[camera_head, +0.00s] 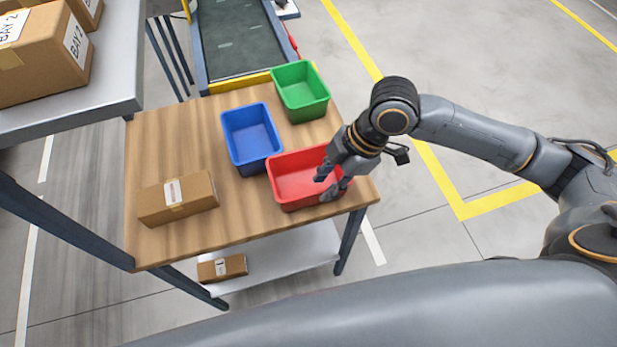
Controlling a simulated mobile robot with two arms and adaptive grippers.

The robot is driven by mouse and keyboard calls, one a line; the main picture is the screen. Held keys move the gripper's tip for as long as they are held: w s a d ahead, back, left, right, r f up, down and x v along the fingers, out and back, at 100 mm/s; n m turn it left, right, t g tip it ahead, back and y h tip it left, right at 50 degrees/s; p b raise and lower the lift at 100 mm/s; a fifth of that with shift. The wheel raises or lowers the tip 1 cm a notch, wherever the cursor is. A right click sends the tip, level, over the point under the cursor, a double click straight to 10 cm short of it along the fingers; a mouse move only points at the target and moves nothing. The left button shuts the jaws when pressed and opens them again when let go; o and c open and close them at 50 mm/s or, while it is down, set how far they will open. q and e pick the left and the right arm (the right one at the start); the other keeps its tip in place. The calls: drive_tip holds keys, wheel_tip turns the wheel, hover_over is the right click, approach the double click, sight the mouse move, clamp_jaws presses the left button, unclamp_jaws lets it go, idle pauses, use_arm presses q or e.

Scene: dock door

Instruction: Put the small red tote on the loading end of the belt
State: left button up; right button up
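The small red tote (291,187) stands upright and empty on the front right part of the wooden table. My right gripper (327,183) is over the tote's right side, its fingers apart and pointing down and left at the tote. It hides part of the tote's right wall, and I cannot tell whether a finger touches it. The belt (236,40) is a dark green strip beyond the table, and its near end has a yellow edge (240,83). My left gripper is not in view.
A blue tote (232,124) and a green tote (299,114) stand behind the red one on the table (170,145). A brown carton (178,198) lies at left. A smaller carton (222,267) is on the lower shelf. A grey shelf (112,99) with boxes stands at upper left.

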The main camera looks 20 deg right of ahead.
sight(306, 207)
drive_tip(key=shift+a+f, duration=0.3)
drive_tip(key=shift+f, duration=0.35)
drive_tip(key=shift+w+a+f, duration=0.1)
drive_tip(key=shift+w+f, duration=0.05)
drive_tip(key=shift+f, duration=0.2)
drive_tip(key=shift+a+f, duration=0.1)
drive_tip(key=shift+f, duration=0.15)
drive_tip(key=x, duration=0.4)
drive_tip(key=shift+f+p, duration=0.2)
drive_tip(key=shift+p, duration=0.1)
drive_tip(key=shift+f, duration=0.3)
drive_tip(key=shift+c, duration=0.5)
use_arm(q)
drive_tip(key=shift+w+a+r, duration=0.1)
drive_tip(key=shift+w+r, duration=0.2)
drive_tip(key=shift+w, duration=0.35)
use_arm(e)
clamp_jaws()
